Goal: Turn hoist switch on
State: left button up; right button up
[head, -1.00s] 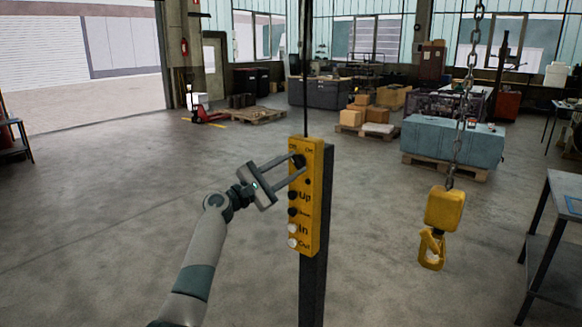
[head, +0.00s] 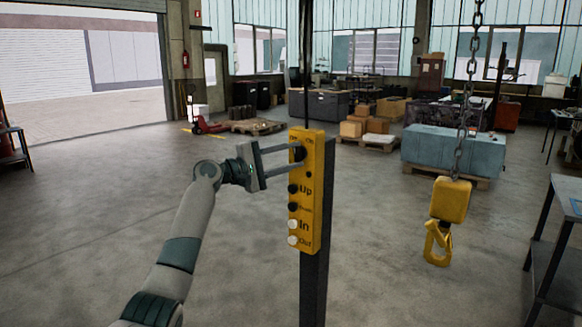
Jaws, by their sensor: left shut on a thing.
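The yellow hoist control box (head: 311,205) hangs upright on a dark post in the middle of the head view. Its black rotary switch (head: 299,153) is near the top, under the on and off lettering. Buttons marked Up, Down, In and Out run below it. My left gripper (head: 297,154) reaches in from the left with its fingertips at the switch and is shut on it. The fingers partly cover the switch, so its exact setting cannot be read. My right gripper is not in view.
The yellow hoist hook (head: 438,243) hangs from a chain (head: 462,140) to the right of the box. A metal table (head: 563,240) stands at the right edge. Boxes and a blue-grey crate (head: 453,148) are further back.

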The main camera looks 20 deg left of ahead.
pick_arm(q)
jog(key=shift+f+m+g+y+b, duration=0.1)
jog(key=shift+m+g+y+b, duration=0.2)
jog(key=shift+m, duration=0.6)
jog(key=m+g, duration=0.1)
jog(key=m, duration=0.1)
jog(key=shift+m+y, duration=0.3)
jog(key=shift+y, duration=0.1)
jog(key=shift+r+m+g+y, duration=0.3)
jog(key=shift+m+y, duration=0.2)
jog(key=shift+m, duration=0.6)
jog(key=m+y+p, duration=0.1)
jog(key=m, duration=0.1)
jog(key=shift+d+m, duration=0.1)
jog(key=shift+m, duration=0.3)
jog(key=shift+f+y, duration=0.1)
jog(key=shift+y, duration=0.3)
jog(key=o, duration=1)
jog(key=shift+o, duration=0.2)
jog(key=shift+s, duration=0.1)
